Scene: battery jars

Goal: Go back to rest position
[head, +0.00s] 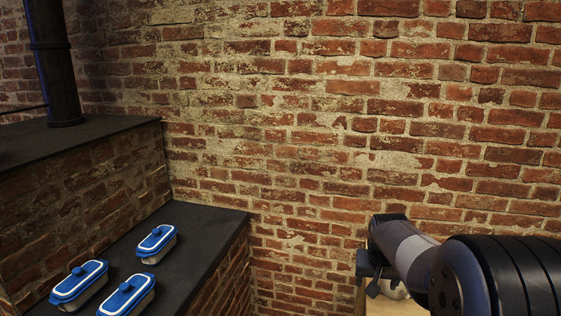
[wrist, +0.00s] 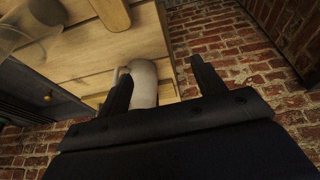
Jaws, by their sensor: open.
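My gripper (wrist: 160,68) is open in the wrist view, with its two dark fingers spread apart. A pale, rounded vessel (wrist: 144,82) with what looks like a handle shows behind and beside the left finger. I cannot tell how far it is from the finger. In the head view my gripper (head: 372,272) is at the lower right, at the end of my arm, and its fingertips are hard to make out. A pale object (head: 392,291) shows partly behind it.
Three blue-lidded containers (head: 156,240) (head: 79,283) (head: 127,296) stand on a dark ledge (head: 205,222) at lower left. A brick wall (head: 300,120) fills the background. A wooden surface (wrist: 90,50), a knob (wrist: 47,97) and a blurred transparent vessel (wrist: 30,25) show in the wrist view.

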